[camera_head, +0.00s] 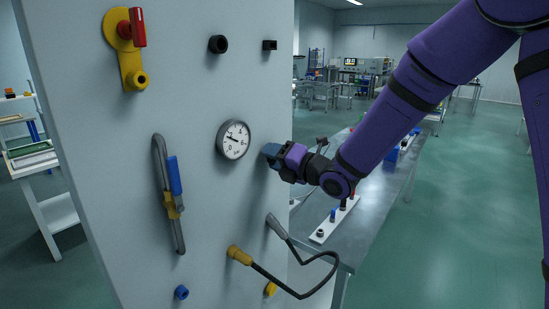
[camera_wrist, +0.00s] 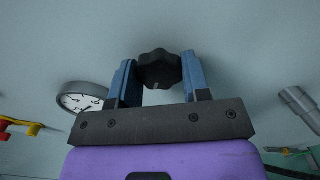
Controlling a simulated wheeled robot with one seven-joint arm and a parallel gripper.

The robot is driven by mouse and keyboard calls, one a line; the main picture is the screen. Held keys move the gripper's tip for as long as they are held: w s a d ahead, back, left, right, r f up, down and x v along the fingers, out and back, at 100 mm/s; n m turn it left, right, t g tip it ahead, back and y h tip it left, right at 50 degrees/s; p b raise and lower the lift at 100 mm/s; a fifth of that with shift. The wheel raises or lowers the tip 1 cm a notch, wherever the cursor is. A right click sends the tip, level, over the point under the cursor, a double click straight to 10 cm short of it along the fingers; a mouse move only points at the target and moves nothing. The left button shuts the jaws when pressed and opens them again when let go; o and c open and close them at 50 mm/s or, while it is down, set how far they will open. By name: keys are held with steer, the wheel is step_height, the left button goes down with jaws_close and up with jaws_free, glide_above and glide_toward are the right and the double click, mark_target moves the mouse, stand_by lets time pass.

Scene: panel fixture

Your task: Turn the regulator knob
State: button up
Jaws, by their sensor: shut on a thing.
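The regulator knob (camera_wrist: 160,70) is black and lobed. In the wrist view it sits between the two blue fingers of my gripper (camera_wrist: 160,78), which are shut on it. In the head view my gripper (camera_head: 268,153) reaches the panel just right of the gauge, and the knob is hidden there. The round white gauge (camera_head: 234,139) is left of the knob; it also shows in the wrist view (camera_wrist: 82,98). Its dark needle is visible, but I cannot read an exact value.
A workbench (camera_head: 350,235) stands behind at right.

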steer(key=shift+w+d+n, duration=0.1)
steer(key=shift+n, duration=8.65)
steer(key=shift+w+d+n, duration=0.1)
steer(key=shift+n, duration=8.65)
steer(key=o, duration=0.9)
steer(key=shift+r, duration=0.1)
